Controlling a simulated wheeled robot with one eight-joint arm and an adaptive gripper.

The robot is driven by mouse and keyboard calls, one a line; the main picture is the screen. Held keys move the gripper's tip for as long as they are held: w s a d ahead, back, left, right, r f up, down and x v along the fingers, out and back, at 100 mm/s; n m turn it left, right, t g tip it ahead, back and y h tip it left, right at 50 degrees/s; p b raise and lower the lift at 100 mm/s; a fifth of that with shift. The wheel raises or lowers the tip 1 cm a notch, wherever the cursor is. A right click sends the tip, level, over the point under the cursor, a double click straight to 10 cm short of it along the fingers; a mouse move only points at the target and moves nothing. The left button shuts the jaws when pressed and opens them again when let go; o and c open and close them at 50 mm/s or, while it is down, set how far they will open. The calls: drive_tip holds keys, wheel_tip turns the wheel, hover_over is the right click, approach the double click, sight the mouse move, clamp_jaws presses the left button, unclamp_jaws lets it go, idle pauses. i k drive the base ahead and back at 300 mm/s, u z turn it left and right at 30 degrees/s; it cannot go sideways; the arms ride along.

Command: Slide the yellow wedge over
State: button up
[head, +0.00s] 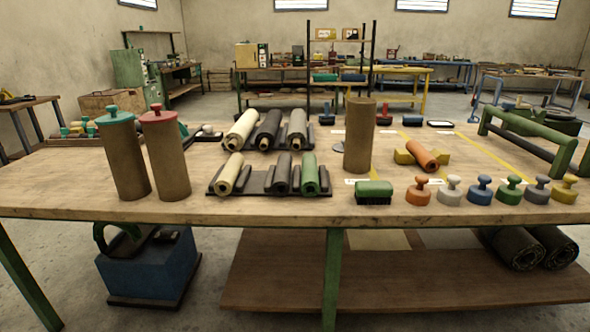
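Two yellow wedge-like blocks sit on the wooden table right of centre, one on each side of an orange roll (422,153). The left yellow wedge (403,157) is beside the roll's left side. The right yellow wedge (442,157) shows partly behind the roll's right side. The roll lies tilted across the space between them; whether it touches either wedge I cannot tell. My gripper is not in view.
A tall brown cylinder (360,135) stands left of the wedges. A green brush (374,192) and a row of coloured knobbed stamps (450,190) line the front edge. A green frame (525,135) stands at right. Racks of rolls (226,190) lie left of centre.

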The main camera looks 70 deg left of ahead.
sight(442, 156)
drive_tip(key=u, duration=2.7)
